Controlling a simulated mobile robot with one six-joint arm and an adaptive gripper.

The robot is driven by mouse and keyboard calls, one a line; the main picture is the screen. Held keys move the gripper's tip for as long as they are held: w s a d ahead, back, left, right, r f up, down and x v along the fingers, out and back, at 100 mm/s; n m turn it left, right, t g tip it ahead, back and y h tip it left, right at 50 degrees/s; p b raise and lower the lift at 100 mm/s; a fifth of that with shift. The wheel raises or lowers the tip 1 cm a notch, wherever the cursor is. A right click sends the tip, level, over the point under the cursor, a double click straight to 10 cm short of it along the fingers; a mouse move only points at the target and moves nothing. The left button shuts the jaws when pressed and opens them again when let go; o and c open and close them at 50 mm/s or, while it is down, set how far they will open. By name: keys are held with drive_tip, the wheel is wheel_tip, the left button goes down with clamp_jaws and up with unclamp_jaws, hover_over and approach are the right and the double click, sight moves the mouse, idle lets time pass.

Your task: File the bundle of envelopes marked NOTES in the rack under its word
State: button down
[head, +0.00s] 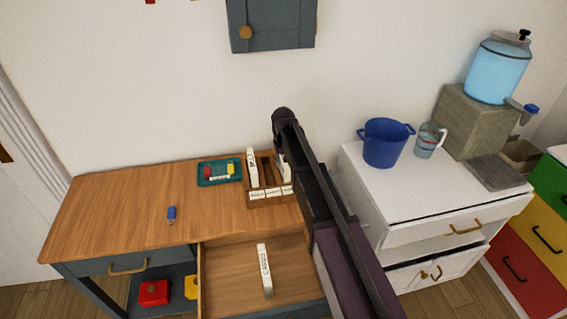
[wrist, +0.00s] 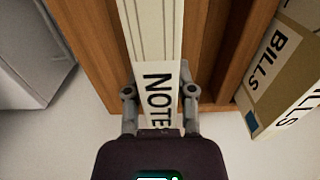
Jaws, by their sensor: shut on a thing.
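The bundle of envelopes marked NOTES (wrist: 158,92) is cream with black letters. My gripper (wrist: 160,92) is shut on it, one finger on each side. In the wrist view the bundle runs over or into the wooden rack (wrist: 207,60), between wood strips; I cannot tell how deep it sits. In the head view the rack (head: 272,202) stands at the table's right, with small word labels along its front too small to read. A white bundle end (head: 284,168) shows there beside my arm. My arm hides the gripper's fingers in the head view.
A bundle marked BILLS (wrist: 268,70) stands in another rack compartment. A bundle marked CARDS (head: 265,270) lies in the open drawer (head: 225,285). A teal tray (head: 220,180) is left of the rack. A white cabinet with a blue bucket (head: 385,143) stands right.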

drive_tip(key=shift+c, duration=2.2)
unclamp_jaws()
drive_tip(key=shift+r, duration=0.15)
wheel_tip(320, 180, up, 12)
drive_tip(key=p, duration=1.2)
drive_tip(key=s+d+m, duration=0.3)
drive_tip(key=s+d, duration=2)
drive_tip(key=s, duration=0.2)
drive_tip(key=shift+s, duration=0.35)
